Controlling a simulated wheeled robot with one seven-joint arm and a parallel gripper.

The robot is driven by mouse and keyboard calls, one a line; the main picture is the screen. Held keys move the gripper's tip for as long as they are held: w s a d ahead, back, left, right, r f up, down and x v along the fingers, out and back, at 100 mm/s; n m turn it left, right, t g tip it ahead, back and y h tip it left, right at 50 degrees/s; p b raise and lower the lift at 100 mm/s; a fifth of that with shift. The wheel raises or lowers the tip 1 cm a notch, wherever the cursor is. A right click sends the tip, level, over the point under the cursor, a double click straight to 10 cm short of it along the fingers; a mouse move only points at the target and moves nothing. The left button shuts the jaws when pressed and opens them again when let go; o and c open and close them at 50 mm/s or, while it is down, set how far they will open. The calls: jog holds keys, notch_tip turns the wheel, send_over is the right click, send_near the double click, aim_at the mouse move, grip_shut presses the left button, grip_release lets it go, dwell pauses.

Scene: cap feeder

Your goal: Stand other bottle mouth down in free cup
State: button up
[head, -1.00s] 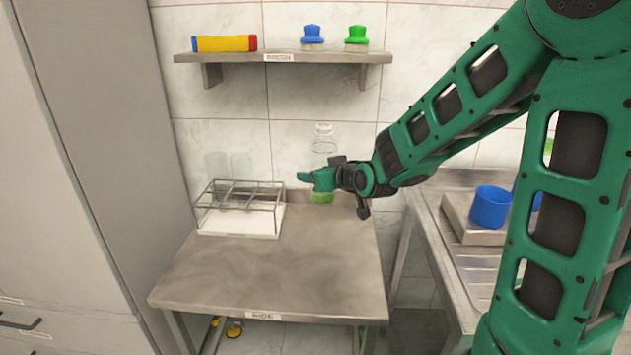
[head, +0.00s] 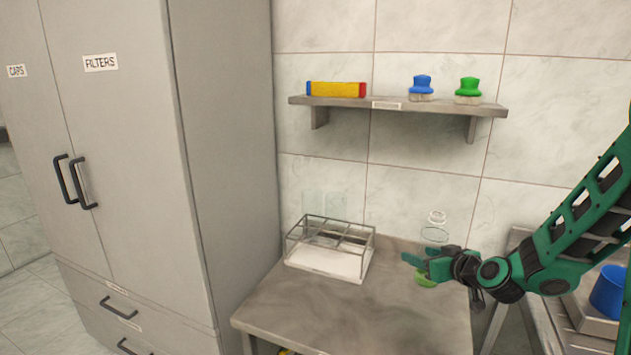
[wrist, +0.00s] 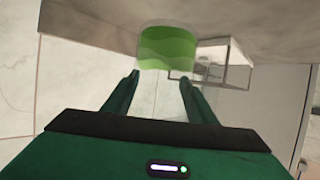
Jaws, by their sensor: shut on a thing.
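My gripper (head: 415,263) is shut on a clear bottle (head: 434,234) above the back right of the steel table. The bottle looks upright, its narrow end up and its lower part green. In the wrist view the green part (wrist: 167,48) shows just beyond my fingertips (wrist: 160,80). A wire rack with several square compartments (head: 340,228) stands on the table to the left of the bottle. Two faint clear vessels (head: 325,205) stand at the rack's back left; I cannot tell whether they are bottles or cups. The rack also shows in the wrist view (wrist: 237,75).
The steel table (head: 350,315) is bare in front of the rack. A wall shelf (head: 400,106) above holds a yellow box and two brushes. A tall grey cabinet (head: 130,150) stands at the left. A blue cup (head: 608,292) sits on the draining counter at the right.

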jog(key=shift+d+f, duration=0.35)
jog(key=shift+f, duration=0.05)
jog(key=shift+s+a+f, duration=0.1)
jog(key=shift+a+f, duration=0.05)
jog(key=shift+a, duration=0.35)
jog(key=shift+a+r+m+h, duration=1.3)
jog(key=shift+a+r, duration=0.5)
jog(key=shift+r, duration=1.35)
jog(key=shift+t, duration=0.3)
jog(key=shift+w+d+f, duration=0.7)
jog(key=shift+d+f, duration=1.1)
jog(key=shift+w+d+f, duration=0.7)
jog(key=shift+d+f, duration=1.05)
jog(key=shift+f, duration=0.05)
jog(key=shift+w+d+f, duration=0.7)
jog(key=shift+d+f, duration=1.1)
